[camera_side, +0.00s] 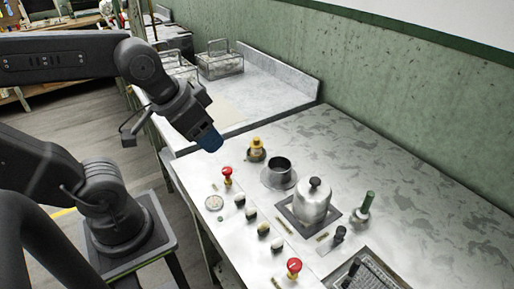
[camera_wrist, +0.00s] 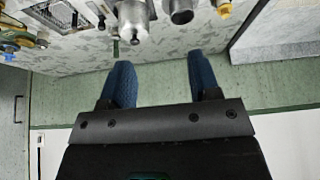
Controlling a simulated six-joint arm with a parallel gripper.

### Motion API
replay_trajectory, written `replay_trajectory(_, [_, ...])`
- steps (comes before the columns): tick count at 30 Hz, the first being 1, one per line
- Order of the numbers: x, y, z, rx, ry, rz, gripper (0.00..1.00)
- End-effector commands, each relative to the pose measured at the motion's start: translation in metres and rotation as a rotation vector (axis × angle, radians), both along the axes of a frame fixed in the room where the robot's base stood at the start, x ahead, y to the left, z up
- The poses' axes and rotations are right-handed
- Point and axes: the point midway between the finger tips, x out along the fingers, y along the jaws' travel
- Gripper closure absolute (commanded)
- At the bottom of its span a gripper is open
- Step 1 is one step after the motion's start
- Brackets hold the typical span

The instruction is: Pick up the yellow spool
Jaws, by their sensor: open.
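The yellow spool (camera_side: 256,149) stands upright on the metal worktop, left of a dark cup, in the side view. In the wrist view what looks like its yellow part (camera_wrist: 224,9) shows at the top edge, partly cut off. My gripper (camera_side: 208,138) with blue fingers is up and to the left of the spool in the side view, clear of the worktop. In the wrist view my gripper (camera_wrist: 162,78) has its two blue fingers apart with nothing between them.
A dark cup (camera_side: 279,172) and a metal canister (camera_side: 312,203) stand right of the spool. A green-handled item (camera_side: 365,204) is farther right. Red buttons (camera_side: 227,174) and knobs line the near side. A green wall (camera_side: 370,80) runs along the back. The back-right worktop is clear.

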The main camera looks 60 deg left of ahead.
Motion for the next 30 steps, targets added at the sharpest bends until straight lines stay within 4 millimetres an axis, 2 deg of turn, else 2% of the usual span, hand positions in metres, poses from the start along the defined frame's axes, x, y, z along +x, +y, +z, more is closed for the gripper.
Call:
replay_trajectory(5, [0.010,0.005,-0.001,0.000,0.008,0.025,0.44])
replay_trajectory(8, [0.032,0.016,-0.006,0.001,0.023,0.078,0.44])
replay_trajectory(11, [0.064,0.035,-0.016,0.000,0.043,0.157,0.44])
replay_trajectory(15, [0.110,0.071,-0.040,-0.004,0.066,0.273,0.44])
replay_trajectory(21, [0.154,0.121,-0.083,-0.015,0.090,0.406,0.44])
replay_trajectory(25, [0.167,0.140,-0.103,-0.022,0.097,0.453,0.44])
replay_trajectory(30, [0.174,0.150,-0.116,-0.023,0.100,0.472,0.44])
